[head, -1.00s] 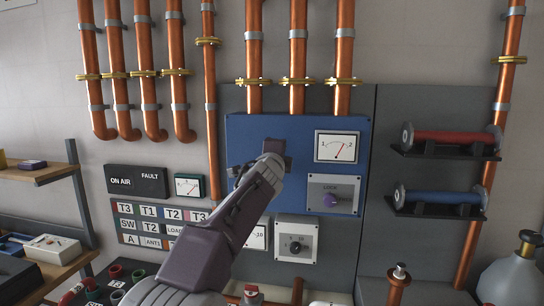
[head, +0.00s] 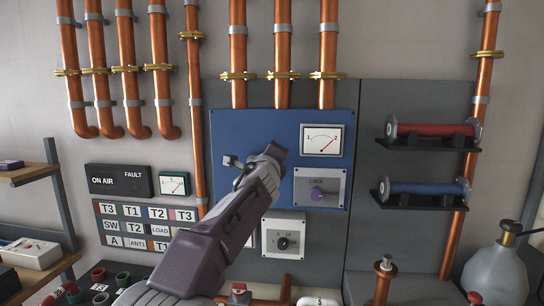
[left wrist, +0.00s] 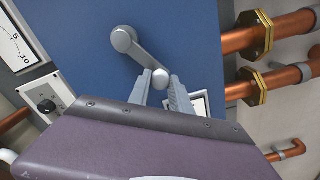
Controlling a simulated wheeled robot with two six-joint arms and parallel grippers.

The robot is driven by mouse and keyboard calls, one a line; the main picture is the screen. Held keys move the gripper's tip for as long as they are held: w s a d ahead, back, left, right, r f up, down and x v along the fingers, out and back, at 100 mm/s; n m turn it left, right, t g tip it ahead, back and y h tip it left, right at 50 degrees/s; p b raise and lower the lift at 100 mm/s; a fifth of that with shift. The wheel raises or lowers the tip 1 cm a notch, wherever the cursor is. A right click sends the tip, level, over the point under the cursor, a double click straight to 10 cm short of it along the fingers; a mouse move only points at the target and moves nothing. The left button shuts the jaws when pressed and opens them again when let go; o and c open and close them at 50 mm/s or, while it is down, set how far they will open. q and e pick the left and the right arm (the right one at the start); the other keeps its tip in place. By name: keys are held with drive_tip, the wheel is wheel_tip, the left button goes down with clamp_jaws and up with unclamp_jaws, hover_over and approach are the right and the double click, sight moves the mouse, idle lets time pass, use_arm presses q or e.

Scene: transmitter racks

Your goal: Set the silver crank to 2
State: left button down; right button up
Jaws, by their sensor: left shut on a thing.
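The silver crank is on the left part of the blue panel (head: 226,125). In the left wrist view its round hub (left wrist: 123,38), its arm and its ball knob (left wrist: 160,78) all show. In the head view only a small grey part of the crank (head: 229,160) shows left of my gripper; the knob is hidden. My left gripper (left wrist: 159,84) is shut on the knob, one finger on each side. It also shows in the head view (head: 245,164). My right gripper is out of view.
A purple knob on a grey plate (head: 320,187) sits right of my left arm. Below is a plate with a black knob (head: 284,242). Copper pipes (head: 283,50) run down to the panel top. Red and blue cylinders (head: 430,188) sit on brackets at the right.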

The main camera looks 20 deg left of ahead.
use_arm(q)
drive_tip(key=shift+f, duration=0.1)
drive_tip(key=c, duration=1.3)
unclamp_jaws()
drive_tip(key=shift+o, duration=0.6)
drive_tip(key=shift+w, duration=0.15)
drive_tip(key=b+v, duration=0.2)
drive_tip(key=v, duration=0.7)
drive_tip(key=shift+b, duration=0.35)
drive_tip(key=shift+a+f, duration=0.1)
drive_tip(key=shift+f, duration=0.05)
